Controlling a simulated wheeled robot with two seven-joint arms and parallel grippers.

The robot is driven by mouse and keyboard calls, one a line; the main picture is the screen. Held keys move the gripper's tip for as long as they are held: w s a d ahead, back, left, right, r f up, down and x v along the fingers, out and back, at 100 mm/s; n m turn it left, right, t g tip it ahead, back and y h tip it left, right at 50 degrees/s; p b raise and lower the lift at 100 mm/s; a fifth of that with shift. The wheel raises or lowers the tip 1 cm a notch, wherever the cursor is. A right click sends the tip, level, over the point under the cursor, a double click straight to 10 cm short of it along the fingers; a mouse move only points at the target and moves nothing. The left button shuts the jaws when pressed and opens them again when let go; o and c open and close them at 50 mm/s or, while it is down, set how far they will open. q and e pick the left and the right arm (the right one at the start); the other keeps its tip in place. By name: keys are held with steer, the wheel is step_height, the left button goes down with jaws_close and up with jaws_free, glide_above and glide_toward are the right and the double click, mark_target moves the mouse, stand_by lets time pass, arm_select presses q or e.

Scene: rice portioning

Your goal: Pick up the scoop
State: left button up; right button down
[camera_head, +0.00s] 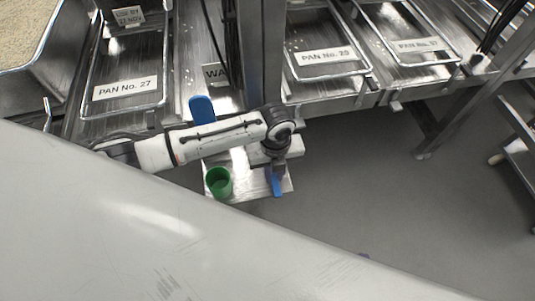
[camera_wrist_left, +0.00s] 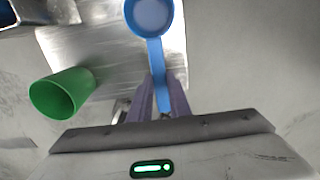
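The blue scoop (camera_wrist_left: 158,60) shows in the left wrist view with its round bowl (camera_wrist_left: 150,14) at the top and its handle running down between my left fingers. My left gripper (camera_wrist_left: 162,88) is closed in on the handle, one finger against each side. In the head view my left gripper (camera_head: 277,168) points down over a small metal shelf (camera_head: 247,186), and a blue part of the scoop (camera_head: 277,186) shows below it. The wrist hides the rest of the scoop there. My right gripper is in neither view.
A green cup (camera_head: 218,182) stands on the shelf left of my left gripper; it also shows in the left wrist view (camera_wrist_left: 65,92). Labelled metal pans (camera_head: 125,90) line the back. A blue object (camera_head: 202,110) is behind my arm. Open floor lies to the right.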

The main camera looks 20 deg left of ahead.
arm_select(q)
jaws_close()
steer(key=shift+r, duration=0.1)
step_height(320, 180, up, 9)
steer(key=p, duration=0.1)
step_height(320, 180, up, 7)
steer(key=p, duration=0.5)
glide_above(274, 176)
steer(key=shift+s, duration=0.1)
